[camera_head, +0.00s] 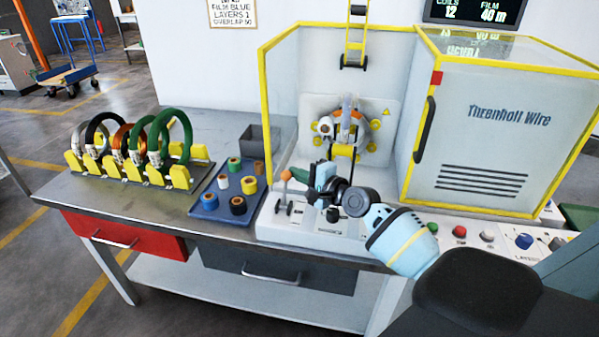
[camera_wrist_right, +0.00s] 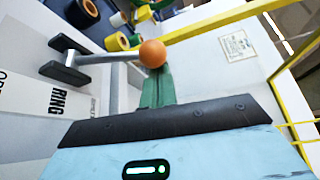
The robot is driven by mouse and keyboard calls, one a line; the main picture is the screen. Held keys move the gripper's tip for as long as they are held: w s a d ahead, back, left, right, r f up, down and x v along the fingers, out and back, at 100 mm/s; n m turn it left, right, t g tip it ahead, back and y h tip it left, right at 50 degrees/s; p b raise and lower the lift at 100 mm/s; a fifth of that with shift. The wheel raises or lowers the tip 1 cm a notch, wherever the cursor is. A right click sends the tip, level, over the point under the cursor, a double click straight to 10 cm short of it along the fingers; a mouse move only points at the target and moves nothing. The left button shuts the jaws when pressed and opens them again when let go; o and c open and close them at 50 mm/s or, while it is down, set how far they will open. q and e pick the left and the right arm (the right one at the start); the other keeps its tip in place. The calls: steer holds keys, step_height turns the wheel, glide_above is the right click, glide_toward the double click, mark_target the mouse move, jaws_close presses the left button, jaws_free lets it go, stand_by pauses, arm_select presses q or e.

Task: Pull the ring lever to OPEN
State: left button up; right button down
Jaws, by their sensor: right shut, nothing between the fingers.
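The ring lever (camera_head: 285,189) stands on the front panel of the white machine, a grey rod with an orange ball knob (camera_head: 286,175). In the right wrist view the orange knob (camera_wrist_right: 152,53) is at the end of the rod, above a panel marked RING (camera_wrist_right: 58,101). My right gripper (camera_head: 299,176) is beside the knob, its green fingers (camera_wrist_right: 156,90) shut with nothing between them. The fingertips reach close to the knob; I cannot tell whether they touch it. My left gripper is not in view.
A blue tray (camera_head: 206,203) of tape rolls lies left of the lever. A rack (camera_head: 122,176) of coils stands further left. The yellow-framed guard (camera_head: 475,130) is at the right. The winding ring (camera_head: 347,125) is behind my gripper. Panel buttons (camera_head: 460,231) line the front right.

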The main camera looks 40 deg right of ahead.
mark_target(285, 176)
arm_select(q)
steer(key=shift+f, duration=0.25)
arm_select(e)
steer(key=shift+s+a, duration=0.1)
